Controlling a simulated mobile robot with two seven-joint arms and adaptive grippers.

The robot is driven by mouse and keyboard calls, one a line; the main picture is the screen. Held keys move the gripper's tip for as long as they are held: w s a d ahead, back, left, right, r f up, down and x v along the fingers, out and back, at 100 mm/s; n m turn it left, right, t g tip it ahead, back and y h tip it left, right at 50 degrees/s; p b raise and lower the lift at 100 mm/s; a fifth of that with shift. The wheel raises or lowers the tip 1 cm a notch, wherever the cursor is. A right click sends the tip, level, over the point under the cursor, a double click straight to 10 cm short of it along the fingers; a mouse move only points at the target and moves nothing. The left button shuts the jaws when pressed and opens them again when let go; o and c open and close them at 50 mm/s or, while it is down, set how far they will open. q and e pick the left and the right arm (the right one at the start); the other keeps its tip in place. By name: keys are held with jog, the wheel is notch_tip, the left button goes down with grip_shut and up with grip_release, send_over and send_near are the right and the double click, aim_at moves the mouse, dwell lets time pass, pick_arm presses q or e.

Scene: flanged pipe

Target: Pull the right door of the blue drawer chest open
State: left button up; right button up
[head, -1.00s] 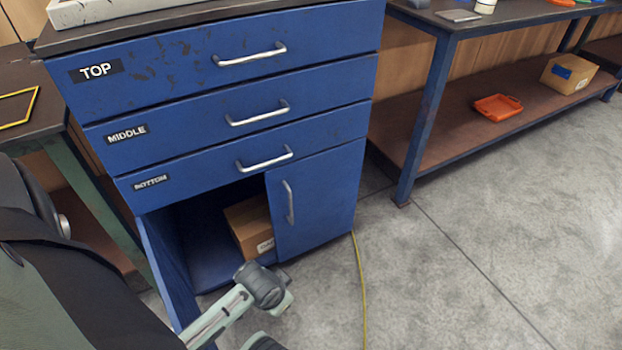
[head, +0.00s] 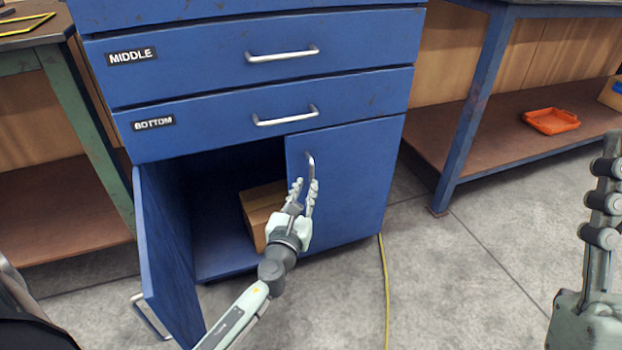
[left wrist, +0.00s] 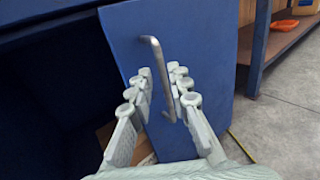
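The blue drawer chest (head: 260,115) has its left door (head: 165,255) swung open. The right door (head: 350,190) is shut and has an upright silver handle (head: 310,165). The handle also shows in the left wrist view (left wrist: 157,70). My left gripper (head: 303,186) is at the lower part of this handle. In the left wrist view its fingers (left wrist: 162,84) are spread, with the handle between them and gaps visible. My right gripper (head: 602,195) is at the right edge, pointing up, seen side-on, away from the chest; its opening cannot be made out.
A cardboard box (head: 262,208) sits inside the open left compartment. A yellow cable (head: 385,290) runs along the floor by the chest's right corner. A workbench (head: 470,110) with an orange tray (head: 551,121) on its lower shelf stands to the right.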

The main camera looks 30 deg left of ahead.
aim_at(311, 174)
pick_arm(q)
jog(key=x, duration=0.6)
jog(key=shift+w+a, duration=0.1)
jog(key=shift+w, duration=0.25)
grip_shut()
